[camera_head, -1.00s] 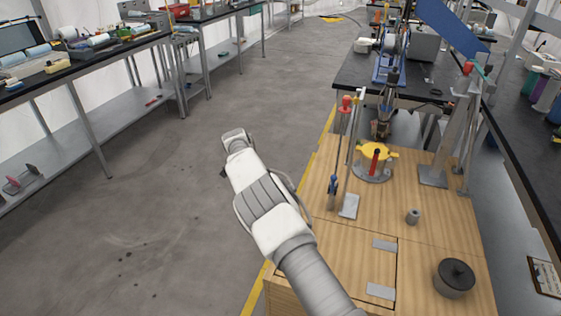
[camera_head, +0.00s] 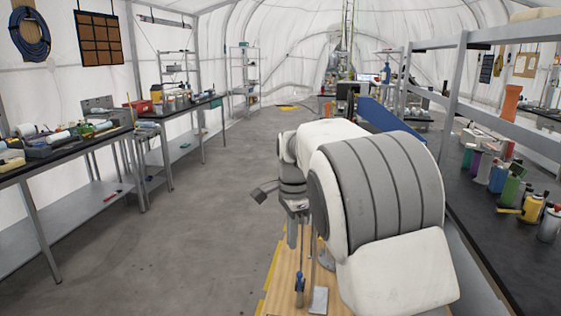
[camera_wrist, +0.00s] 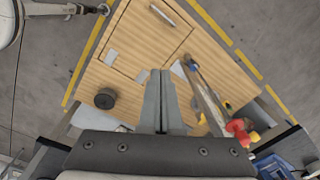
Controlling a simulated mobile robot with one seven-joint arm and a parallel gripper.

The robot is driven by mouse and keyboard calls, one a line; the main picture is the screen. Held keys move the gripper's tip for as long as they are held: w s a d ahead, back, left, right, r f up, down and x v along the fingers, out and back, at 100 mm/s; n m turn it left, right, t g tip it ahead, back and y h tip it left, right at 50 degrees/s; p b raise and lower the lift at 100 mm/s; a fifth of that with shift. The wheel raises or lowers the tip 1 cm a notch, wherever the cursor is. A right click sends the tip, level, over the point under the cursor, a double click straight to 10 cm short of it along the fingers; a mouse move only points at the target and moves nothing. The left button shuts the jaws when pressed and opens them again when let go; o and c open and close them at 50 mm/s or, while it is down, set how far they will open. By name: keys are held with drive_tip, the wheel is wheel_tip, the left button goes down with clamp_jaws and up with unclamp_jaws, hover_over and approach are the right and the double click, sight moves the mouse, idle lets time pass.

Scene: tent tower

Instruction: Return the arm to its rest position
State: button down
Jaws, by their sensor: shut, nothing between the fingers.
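My arm (camera_head: 375,200) is folded up close to the head camera and fills the right middle of that view, hiding most of the wooden bench (camera_head: 283,270). In the wrist view my gripper (camera_wrist: 160,74) points down over the wooden bench top (camera_wrist: 125,62), its two grey fingers together and nothing between them. The bench top lies below the fingers, apart from them as far as I can tell.
The wrist view shows a dark round pot (camera_wrist: 105,98) on the bench and a red-knobbed upright (camera_wrist: 240,128) right of my fingers. A dark side bench (camera_head: 520,240) with bottles runs along the right. Left-hand benches (camera_head: 75,155) border a clear grey floor (camera_head: 190,240).

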drive_tip(key=s+d+r+n+t+y+p, duration=0.1)
drive_tip(key=s+d+r+n, duration=0.3)
drive_tip(key=s+r, duration=0.3)
drive_tip(key=s+d+r+n+t+p, duration=0.25)
drive_tip(key=s+d+r, duration=0.2)
drive_tip(key=s, duration=0.45)
drive_tip(key=s+d+f+n+t+h+p, duration=0.1)
drive_tip(key=s+d+n, duration=0.2)
drive_tip(key=s+n, duration=0.4)
drive_tip(key=shift+s+f, duration=0.2)
drive_tip(key=shift+s, duration=3.5)
drive_tip(key=shift+t, duration=0.25)
